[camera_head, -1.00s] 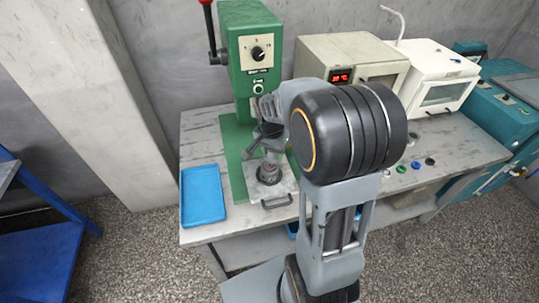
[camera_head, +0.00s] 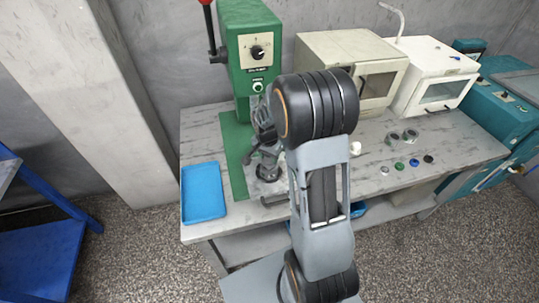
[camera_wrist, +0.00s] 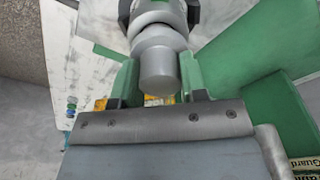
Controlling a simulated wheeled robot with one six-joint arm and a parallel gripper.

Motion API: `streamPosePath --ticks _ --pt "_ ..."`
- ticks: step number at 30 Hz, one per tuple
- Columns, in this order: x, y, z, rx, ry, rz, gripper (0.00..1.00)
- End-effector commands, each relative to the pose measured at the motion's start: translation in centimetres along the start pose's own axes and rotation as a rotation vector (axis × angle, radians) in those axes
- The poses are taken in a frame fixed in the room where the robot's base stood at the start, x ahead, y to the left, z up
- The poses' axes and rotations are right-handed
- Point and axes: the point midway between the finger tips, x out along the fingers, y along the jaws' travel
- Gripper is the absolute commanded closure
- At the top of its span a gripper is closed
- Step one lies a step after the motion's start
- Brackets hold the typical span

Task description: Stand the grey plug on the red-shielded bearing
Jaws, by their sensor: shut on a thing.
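My gripper (camera_wrist: 158,82) shows in the wrist view with green-padded fingers on both sides of a grey stepped cylinder, which looks like the grey plug (camera_wrist: 157,66). The fingers are shut on it. In the head view my arm covers much of the press, and my gripper (camera_head: 264,152) is low in front of it. A dark round part (camera_head: 268,173) sits on the plate just below. I cannot make out a red shield, so I cannot tell which part is the red-shielded bearing. Contact between the plug and anything below is hidden.
The green press (camera_head: 250,50) stands behind, with a red-knobbed lever. A blue tray (camera_head: 203,192) lies to the left. Small coloured parts, including a green one (camera_head: 399,166), and two grey cylinders lie on the right of the bench (camera_head: 455,140). Two white ovens stand at the back.

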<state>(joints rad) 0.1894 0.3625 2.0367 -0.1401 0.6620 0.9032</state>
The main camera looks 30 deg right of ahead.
Motion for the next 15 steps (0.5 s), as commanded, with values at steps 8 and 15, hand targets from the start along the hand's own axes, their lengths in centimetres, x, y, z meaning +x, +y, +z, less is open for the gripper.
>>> streamPosePath --ticks 8,15 --pt "0.39 0.01 0.05 0.0 0.0 0.0 0.59" --pt "0.33 0.02 0.05 0.0 0.0 0.001 0.36"
